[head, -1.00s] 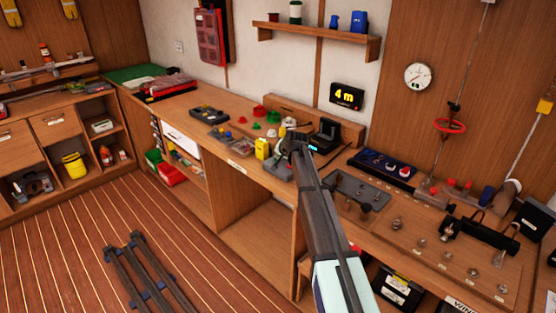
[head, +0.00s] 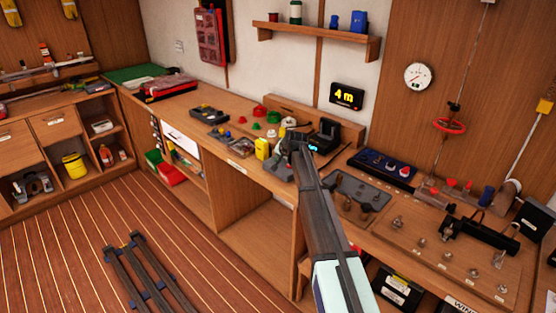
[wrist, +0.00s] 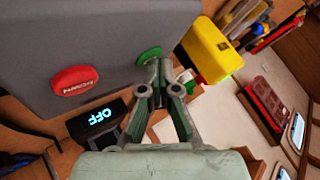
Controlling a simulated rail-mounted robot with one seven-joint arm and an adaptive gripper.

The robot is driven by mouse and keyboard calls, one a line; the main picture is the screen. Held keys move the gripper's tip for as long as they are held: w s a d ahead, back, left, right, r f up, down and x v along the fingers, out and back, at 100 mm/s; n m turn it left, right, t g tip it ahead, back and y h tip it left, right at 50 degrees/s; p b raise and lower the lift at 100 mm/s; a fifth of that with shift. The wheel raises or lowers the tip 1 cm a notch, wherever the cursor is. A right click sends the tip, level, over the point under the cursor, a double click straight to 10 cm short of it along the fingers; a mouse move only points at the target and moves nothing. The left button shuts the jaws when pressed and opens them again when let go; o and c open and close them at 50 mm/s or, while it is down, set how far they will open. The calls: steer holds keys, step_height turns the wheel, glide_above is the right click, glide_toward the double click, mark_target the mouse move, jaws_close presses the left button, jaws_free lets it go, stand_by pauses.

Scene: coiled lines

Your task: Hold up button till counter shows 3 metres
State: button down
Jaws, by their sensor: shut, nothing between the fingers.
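The counter (head: 347,96) on the back wall reads "4 m" in yellow. No label shows on the green button. My gripper (wrist: 164,68) is shut and empty, with its fingertips at the green button; whether they press it I cannot tell. In the head view my gripper (head: 297,143) is over the bench, and the box's buttons are hidden there.
A yellow box (wrist: 208,50) stands close to the fingers. On the bench (head: 195,100) are red and green pieces and a blue switch panel (head: 382,167). A wall gauge (head: 418,77) hangs right of the counter.

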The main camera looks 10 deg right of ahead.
stand_by(0.6)
steer(key=shift+r+p, duration=0.3)
steer(key=shift+r, duration=0.55)
steer(key=shift+r, duration=0.15)
steer(key=shift+r+p, duration=0.95)
steer(key=shift+r, duration=1.45)
